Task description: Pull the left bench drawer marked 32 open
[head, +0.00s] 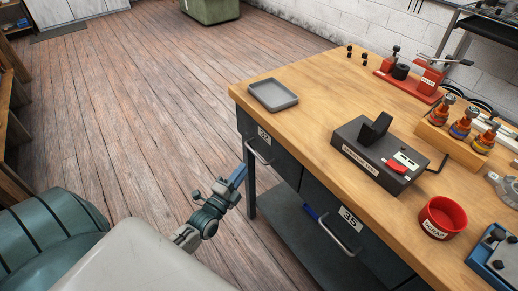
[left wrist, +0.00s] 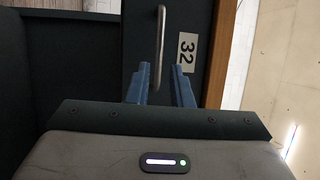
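The left bench drawer (head: 279,157) has a dark front with a white label 32 and a metal bar handle (head: 259,152). It looks shut. In the left wrist view the handle (left wrist: 159,48) runs upright in the picture, beside the label 32 (left wrist: 186,49). My left gripper (head: 240,173) is just in front of the drawer, near the handle. Its blue fingers (left wrist: 160,84) are apart, with the handle's lower end showing in the gap between them. I cannot tell whether they touch it. My right gripper is not in view.
The wooden bench (head: 315,85) holds a grey tray (head: 273,95), a black device (head: 379,154), a red cup (head: 441,218) and a red fixture. A second drawer marked 35 (head: 345,222) is to the right. A lower shelf (head: 300,236) is below. The floor (head: 150,110) left of the bench is clear.

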